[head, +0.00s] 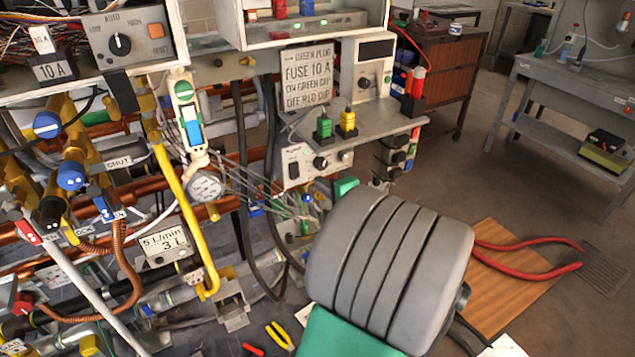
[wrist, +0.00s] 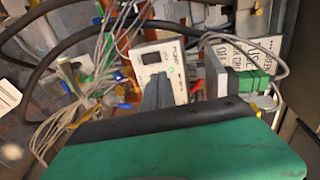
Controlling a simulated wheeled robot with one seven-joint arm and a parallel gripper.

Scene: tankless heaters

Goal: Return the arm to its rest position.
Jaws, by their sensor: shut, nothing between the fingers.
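My arm fills the lower middle of the head view, with a grey ribbed link (head: 390,265) and a green section (head: 345,335) below it. My gripper (wrist: 157,82) shows in the wrist view as dark grey jaws past a green and black body. In the head view my gripper is hidden behind the grey link.
Loose grey wires (wrist: 85,65) and a black cable (wrist: 50,12) lie close around my gripper. A small shelf (head: 375,122) holds green and yellow plugs. Pipes and valves crowd the left. Red-handled pliers (head: 530,258) lie at right. Open floor (head: 480,175) lies beyond.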

